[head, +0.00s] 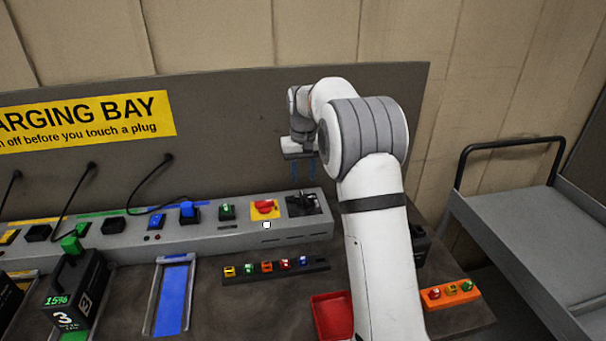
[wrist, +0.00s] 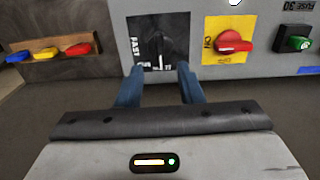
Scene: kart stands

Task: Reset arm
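My gripper (head: 304,172) hangs in front of the grey back panel, above the right end of the charging console, with its blue fingers pointing down. In the wrist view my gripper (wrist: 158,80) shows two blue fingers standing apart with nothing between them. A black rotary switch (wrist: 160,45) marked FAST lies just beyond the fingertips, apart from them as far as I can tell. The same switch shows in the head view (head: 303,204). A red knob on a yellow plate (wrist: 234,41) is to its right in the wrist view.
The grey console (head: 290,235) carries sockets and plugs with cables. A black battery (head: 75,285) reading 15% stands at left. A strip of small coloured pieces (head: 277,272), a red tray (head: 331,318) and an orange holder (head: 451,294) lie on the bench. A grey cart (head: 530,235) stands right.

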